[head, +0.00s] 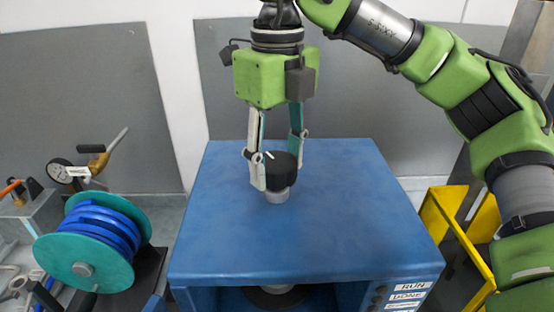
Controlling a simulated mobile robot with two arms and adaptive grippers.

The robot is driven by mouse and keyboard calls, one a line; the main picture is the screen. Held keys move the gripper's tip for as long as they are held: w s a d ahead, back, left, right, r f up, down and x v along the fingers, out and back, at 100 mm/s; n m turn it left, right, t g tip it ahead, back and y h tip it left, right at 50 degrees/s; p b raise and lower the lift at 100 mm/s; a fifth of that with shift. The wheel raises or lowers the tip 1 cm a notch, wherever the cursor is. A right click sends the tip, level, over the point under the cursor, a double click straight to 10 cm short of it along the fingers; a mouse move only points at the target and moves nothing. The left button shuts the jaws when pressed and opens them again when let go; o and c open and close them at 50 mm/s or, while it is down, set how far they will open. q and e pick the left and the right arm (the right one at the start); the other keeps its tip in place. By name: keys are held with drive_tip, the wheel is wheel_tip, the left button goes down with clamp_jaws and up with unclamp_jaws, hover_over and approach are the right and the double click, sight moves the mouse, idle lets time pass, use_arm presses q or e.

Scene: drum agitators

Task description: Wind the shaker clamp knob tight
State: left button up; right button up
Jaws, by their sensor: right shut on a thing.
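The shaker clamp knob (278,171) is a short black cylinder with a white mark on top. It sits on a light grey stem above the blue top plate (230,235) of the shaker. My right gripper (277,176) reaches down from above with its fingers on both sides of the knob and is shut on it. The near finger covers the knob's left side. A dark round part (275,296) shows under the plate, in the shaker's opening. My left gripper is not in view.
A reel of blue hose (98,233) with teal flanges stands at the left, near a gauge (60,171) with a brass fitting. A yellow frame (447,215) stands at the right. RUN and DONE labels are on the shaker's front right. The plate around the knob is clear.

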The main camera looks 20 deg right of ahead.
sight(277, 162)
drive_tip(key=shift+f, duration=0.1)
drive_tip(key=o, duration=1.1)
wheel_tip(277, 162, up, 12)
drive_tip(key=shift+r, duration=0.1)
